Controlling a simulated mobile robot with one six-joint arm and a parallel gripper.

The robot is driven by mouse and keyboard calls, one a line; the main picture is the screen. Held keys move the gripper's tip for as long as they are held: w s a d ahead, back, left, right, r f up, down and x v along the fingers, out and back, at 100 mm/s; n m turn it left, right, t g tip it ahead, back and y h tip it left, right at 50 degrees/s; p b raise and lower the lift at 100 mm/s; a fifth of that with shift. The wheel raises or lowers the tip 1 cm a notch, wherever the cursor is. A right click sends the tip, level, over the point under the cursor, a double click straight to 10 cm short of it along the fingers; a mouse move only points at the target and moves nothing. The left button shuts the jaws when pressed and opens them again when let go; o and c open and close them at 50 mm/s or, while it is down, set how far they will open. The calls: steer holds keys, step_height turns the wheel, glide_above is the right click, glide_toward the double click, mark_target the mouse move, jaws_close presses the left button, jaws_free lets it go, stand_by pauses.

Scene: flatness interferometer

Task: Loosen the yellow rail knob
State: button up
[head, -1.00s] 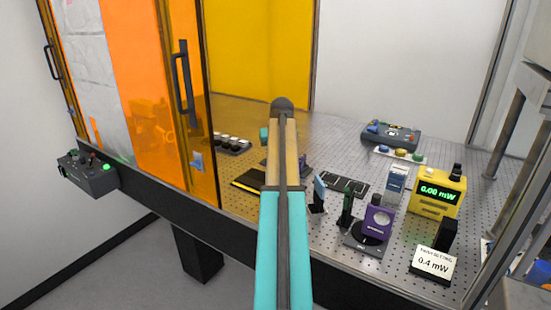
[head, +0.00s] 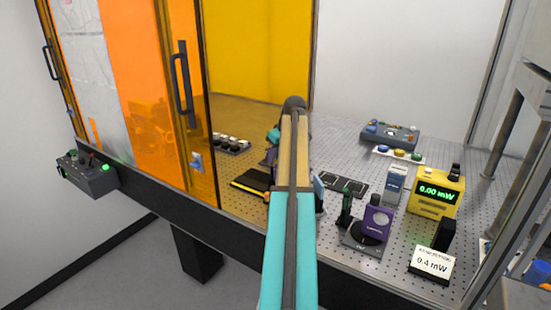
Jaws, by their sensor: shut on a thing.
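My arm (head: 292,215) rises through the middle of the head view to a dark rounded joint and covers much of the bench behind it. My gripper is hidden behind the arm, so its jaws do not show. I cannot make out the yellow rail knob for certain. A small yellow-orange patch (head: 267,196) shows at the arm's left edge; I cannot tell whether it is the knob. A dark flat plate with yellow edging (head: 250,182) lies just left of the arm.
Right of the arm stand a purple mount (head: 376,222), a yellow power meter (head: 436,193) reading 0.00 mW and a white sign (head: 431,264). A control box (head: 390,133) sits behind. The orange door panel (head: 160,95) with its dark handle stands left.

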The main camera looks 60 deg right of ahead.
steer(key=n, duration=0.2)
steer(key=n+y, duration=0.1)
steer(key=n, duration=0.1)
steer(key=n+y, duration=0.1)
steer(key=n, duration=0.1)
steer(key=shift+w+d+b, duration=0.1)
steer(key=shift+d+b, duration=0.25)
steer(key=shift+d, duration=0.05)
steer(key=n+y, duration=0.1)
steer(key=n, duration=0.1)
steer(key=n+g+y+b, duration=0.1)
steer(key=n, duration=0.2)
steer(key=shift+n, duration=0.3)
steer(key=o, duration=1)
steer(key=shift+r, duration=0.1)
steer(key=p+v, duration=1.1)
steer(key=v, duration=0.2)
steer(key=shift+d+r, duration=0.2)
steer(key=shift+r, duration=0.05)
